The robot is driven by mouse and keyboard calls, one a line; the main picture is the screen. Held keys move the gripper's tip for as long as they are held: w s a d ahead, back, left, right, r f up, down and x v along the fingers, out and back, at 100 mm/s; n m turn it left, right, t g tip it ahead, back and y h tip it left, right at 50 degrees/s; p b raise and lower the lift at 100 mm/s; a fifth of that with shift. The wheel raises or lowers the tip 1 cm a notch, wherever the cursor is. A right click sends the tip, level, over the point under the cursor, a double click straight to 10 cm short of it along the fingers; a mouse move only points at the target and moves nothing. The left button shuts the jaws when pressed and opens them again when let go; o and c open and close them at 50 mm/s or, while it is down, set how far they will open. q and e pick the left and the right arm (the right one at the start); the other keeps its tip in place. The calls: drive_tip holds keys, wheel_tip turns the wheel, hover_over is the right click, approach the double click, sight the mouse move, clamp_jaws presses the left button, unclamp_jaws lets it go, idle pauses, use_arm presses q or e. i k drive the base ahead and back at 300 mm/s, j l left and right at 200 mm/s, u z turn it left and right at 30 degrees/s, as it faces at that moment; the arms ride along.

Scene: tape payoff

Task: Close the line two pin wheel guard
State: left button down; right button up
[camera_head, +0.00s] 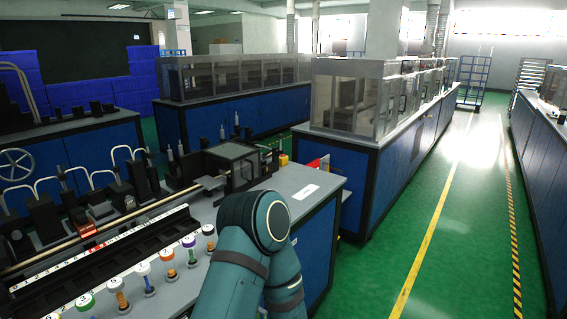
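A dark-framed box with clear panels (236,162) stands on the grey top of the near machine, close to its far right end. It may be the pin wheel guard; I cannot tell for sure, and no line label is readable on it. I cannot make out whether its cover is open or shut. One of my teal arms rises from the bottom middle, in front of the machine. Its bent elbow hides part of the bench below the box. Neither of my grippers is in view.
The near bench (289,186) carries a numbered rail (104,242), a row of colour-capped spools (168,262) and several upright wire loops. A handwheel (16,164) is at the left. Clear-cased machines (345,102) stand behind. The green aisle (455,215) at right is free.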

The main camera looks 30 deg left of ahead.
sight(243, 161)
drive_tip(key=i+u, duration=0.2)
drive_tip(key=i, duration=0.2)
drive_tip(key=i+l+u, duration=0.2)
drive_tip(key=i, duration=0.25)
drive_tip(key=i+l+u, duration=0.25)
drive_tip(key=i, duration=0.15)
drive_tip(key=i+l+u, duration=0.2)
drive_tip(key=i+u, duration=0.15)
drive_tip(key=u, duration=0.15)
drive_tip(key=i+l+u, duration=0.3)
drive_tip(key=u, duration=0.2)
